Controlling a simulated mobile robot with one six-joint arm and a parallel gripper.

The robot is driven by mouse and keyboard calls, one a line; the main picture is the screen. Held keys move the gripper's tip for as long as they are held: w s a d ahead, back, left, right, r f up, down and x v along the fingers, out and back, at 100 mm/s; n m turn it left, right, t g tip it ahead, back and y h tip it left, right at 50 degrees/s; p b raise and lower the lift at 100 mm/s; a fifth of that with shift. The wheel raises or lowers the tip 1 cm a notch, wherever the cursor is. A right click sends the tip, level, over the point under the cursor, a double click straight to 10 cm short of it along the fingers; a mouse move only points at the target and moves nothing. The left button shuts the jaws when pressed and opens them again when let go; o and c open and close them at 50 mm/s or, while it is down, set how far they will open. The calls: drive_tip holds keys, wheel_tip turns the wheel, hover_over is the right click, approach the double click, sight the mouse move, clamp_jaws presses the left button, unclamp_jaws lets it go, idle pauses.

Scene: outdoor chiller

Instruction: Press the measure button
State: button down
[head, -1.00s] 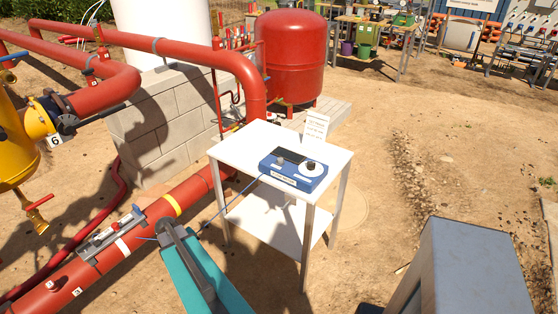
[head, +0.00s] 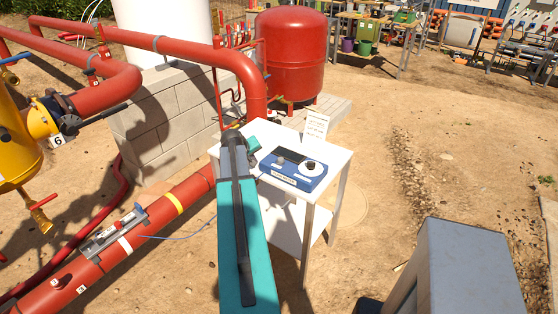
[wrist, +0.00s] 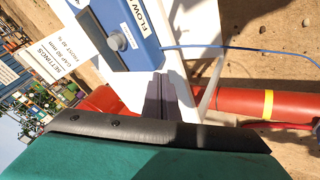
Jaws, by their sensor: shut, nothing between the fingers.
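The blue flow meter (head: 301,180) sits on a small white table (head: 335,160). My gripper's fingers (wrist: 156,78) are shut and empty, and appear apart from the button, near the meter's edge.
A settings card (head: 316,125) stands behind the meter. A blue cable (wrist: 245,48) runs from the meter. Red pipes (head: 155,215) lie left of the table, with a clamped-on sensor rail (head: 115,233). A red tank (head: 291,55) stands behind. Open ground lies to the right.

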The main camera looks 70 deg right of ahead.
wheel_tip(320, 180, up, 9)
drive_tip(key=m+h, duration=0.1)
drive_tip(key=h, duration=0.1)
hover_over(279, 160)
drive_tip(key=shift+r+g, duration=0.15)
drive_tip(key=shift+g, duration=0.15)
drive_tip(key=shift+a, duration=0.1)
drive_tip(key=shift+f+b, duration=1.95)
drive_tip(key=shift+f, duration=2.45)
drive_tip(key=shift+f, duration=0.15)
drive_tip(key=shift+s+f+b, duration=0.15)
drive_tip(key=shift+f+b, duration=0.15)
drive_tip(key=shift+b, duration=0.05)
